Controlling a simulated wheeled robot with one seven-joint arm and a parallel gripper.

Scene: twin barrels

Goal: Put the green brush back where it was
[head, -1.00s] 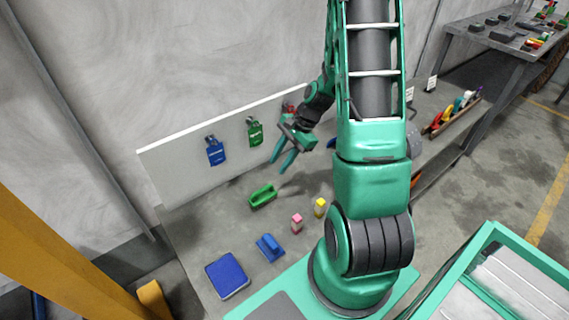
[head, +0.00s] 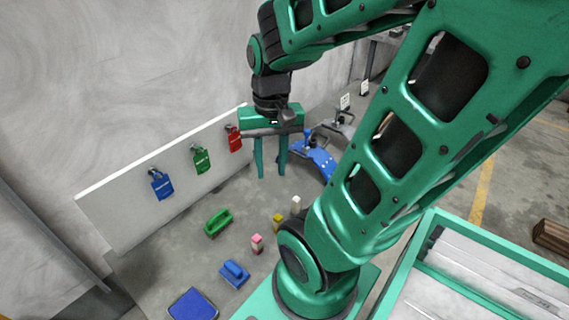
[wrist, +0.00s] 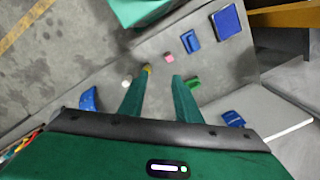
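The green brush (head: 218,223) lies on the grey table in front of the white board, left of the small coloured blocks. It also shows in the wrist view (wrist: 193,82), small and partly hidden behind a finger. My gripper (head: 271,172) is above the table, to the right of and higher than the brush, fingers pointing down. Its two green fingers are apart with nothing between them. In the wrist view the open fingers (wrist: 160,98) point at the table, with the brush just beyond the right finger.
A blue brush (head: 235,273) and a blue pad (head: 193,306) lie nearer the front. Pink (head: 257,243), yellow (head: 278,224) and white (head: 296,205) blocks stand to the right. Blue, green (head: 200,159) and red padlocks hang on the white board (head: 120,205). A blue curved object (head: 318,157) lies behind.

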